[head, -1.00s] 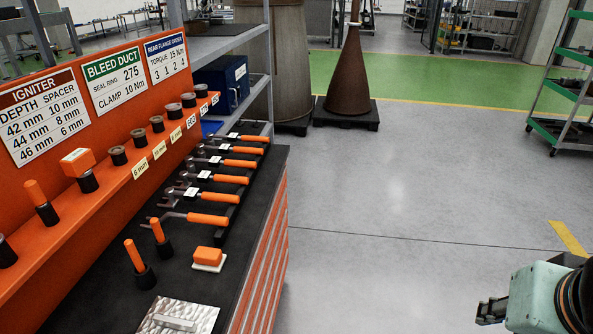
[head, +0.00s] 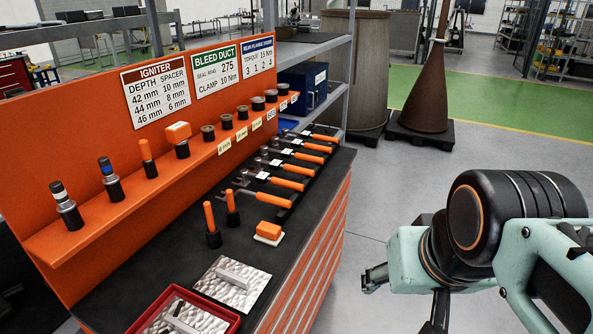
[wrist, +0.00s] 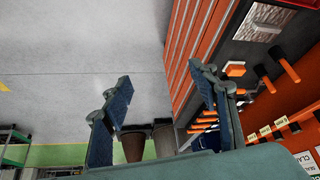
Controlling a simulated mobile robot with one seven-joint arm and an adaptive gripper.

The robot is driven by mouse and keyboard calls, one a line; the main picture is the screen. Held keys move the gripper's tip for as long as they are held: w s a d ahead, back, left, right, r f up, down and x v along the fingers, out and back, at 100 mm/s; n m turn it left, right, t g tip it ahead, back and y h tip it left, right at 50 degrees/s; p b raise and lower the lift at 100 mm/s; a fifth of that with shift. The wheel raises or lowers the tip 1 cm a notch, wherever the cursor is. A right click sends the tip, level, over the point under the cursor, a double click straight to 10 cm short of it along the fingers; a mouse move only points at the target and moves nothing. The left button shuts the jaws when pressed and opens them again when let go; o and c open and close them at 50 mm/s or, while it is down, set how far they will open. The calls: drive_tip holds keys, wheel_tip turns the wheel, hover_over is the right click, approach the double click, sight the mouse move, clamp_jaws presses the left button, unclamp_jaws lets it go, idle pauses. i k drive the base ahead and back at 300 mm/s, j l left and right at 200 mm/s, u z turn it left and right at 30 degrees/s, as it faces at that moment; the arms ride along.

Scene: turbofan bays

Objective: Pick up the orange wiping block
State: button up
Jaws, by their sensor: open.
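The orange wiping block (head: 271,228) lies on a white base on the black top of the orange cabinet, near its right edge. It also shows in the wrist view (wrist: 235,71), right of my gripper's right finger. My gripper (head: 375,278) is off the cabinet's right side in the head view, over the floor and apart from the block. In the wrist view my gripper (wrist: 160,100) has its two fingers spread wide with nothing between them.
Two orange-handled tools (head: 210,222) stand upright left of the block. A row of orange-handled wrenches (head: 288,184) lies behind it. A metal plate (head: 232,282) and a red tray (head: 183,312) are in front. An orange ledge (head: 150,185) with several parts runs behind.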

sight(269, 233)
drive_tip(key=u, duration=0.7)
drive_tip(key=i+l, duration=0.4)
drive_tip(key=i, duration=0.15)
